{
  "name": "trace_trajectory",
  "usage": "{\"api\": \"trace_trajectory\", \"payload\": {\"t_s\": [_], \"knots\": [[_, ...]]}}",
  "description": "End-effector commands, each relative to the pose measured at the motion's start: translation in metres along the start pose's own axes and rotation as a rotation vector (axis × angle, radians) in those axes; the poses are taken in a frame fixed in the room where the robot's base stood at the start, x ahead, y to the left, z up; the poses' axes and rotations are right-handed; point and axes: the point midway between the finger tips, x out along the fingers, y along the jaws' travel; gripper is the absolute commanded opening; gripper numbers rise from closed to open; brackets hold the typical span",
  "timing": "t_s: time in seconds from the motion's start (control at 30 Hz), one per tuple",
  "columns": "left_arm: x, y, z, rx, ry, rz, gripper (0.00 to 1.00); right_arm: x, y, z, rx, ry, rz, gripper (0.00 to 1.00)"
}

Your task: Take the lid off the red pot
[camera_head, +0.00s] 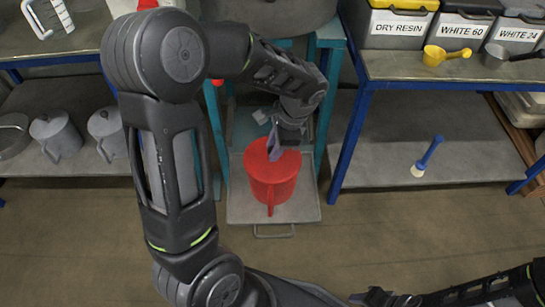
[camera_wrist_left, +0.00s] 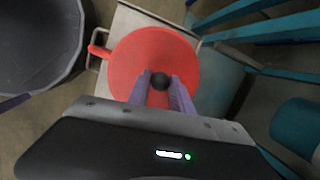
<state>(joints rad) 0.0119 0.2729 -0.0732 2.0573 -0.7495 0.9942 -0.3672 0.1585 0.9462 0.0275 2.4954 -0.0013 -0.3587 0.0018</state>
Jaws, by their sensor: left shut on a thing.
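The red pot (camera_head: 270,187) stands on a grey tray-like platform between the two shelving units, its handle toward the front. Its red lid (camera_wrist_left: 130,65) shows from above in the left wrist view, with a dark round knob (camera_wrist_left: 159,80) at its middle. My left gripper (camera_head: 275,149) reaches down from above to the lid. In the left wrist view its purple fingers (camera_wrist_left: 161,92) are shut on the knob, one on each side. The lid looks to be at the pot's top; I cannot tell whether any gap lies between them.
The grey platform (camera_head: 244,212) has a front handle and stands by teal posts (camera_head: 329,90). Shelves on both sides hold grey pots (camera_head: 55,135), a yellow scoop (camera_head: 446,55) and labelled bins (camera_head: 399,25). The front floor is clear.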

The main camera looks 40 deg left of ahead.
Motion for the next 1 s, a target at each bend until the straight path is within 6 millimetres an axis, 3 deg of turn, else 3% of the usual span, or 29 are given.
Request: {"api": "trace_trajectory", "payload": {"t_s": [0.53,1.0], "knots": [[-0.008,-0.002,0.002,-0.001,0.002,-0.002,0.0,-0.003,-0.001,0.0,0.0,0.0,0.0,0.36],[-0.086,-0.013,0.022,-0.001,0.001,-0.002,0.0,-0.026,-0.01,0.0,-0.002,0.0,0.0,0.36]]}}
